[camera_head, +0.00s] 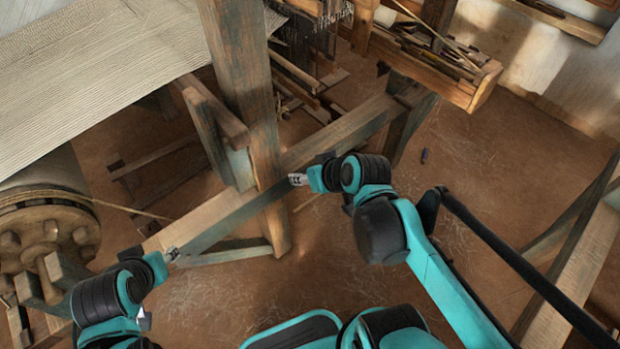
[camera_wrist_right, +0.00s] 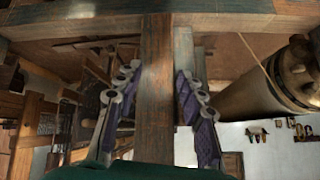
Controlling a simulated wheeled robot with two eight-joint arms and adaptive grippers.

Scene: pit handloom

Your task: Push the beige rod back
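A thin beige rod (camera_head: 110,205) sticks out from beside the roller at the left in the head view. A thin pale rod also shows by the roller in the right wrist view (camera_wrist_right: 264,62); I cannot tell if it is the same one. My left gripper (camera_head: 172,254) is at the long beam, right of and below the rod's end, apart from it; its fingers are too small to read. My right gripper (camera_head: 298,180) is by the upright post, far from the rod. In the wrist view its fingers (camera_wrist_right: 158,100) are spread, with a wooden bar between or beyond them.
The wooden post (camera_head: 245,90) and long beam (camera_head: 345,128) stand in front of me. The roller (camera_head: 45,215) and striped cloth (camera_head: 95,65) are at the left. A wooden tray of sticks (camera_head: 440,60) is at the upper right. The earthen floor is mostly open at right.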

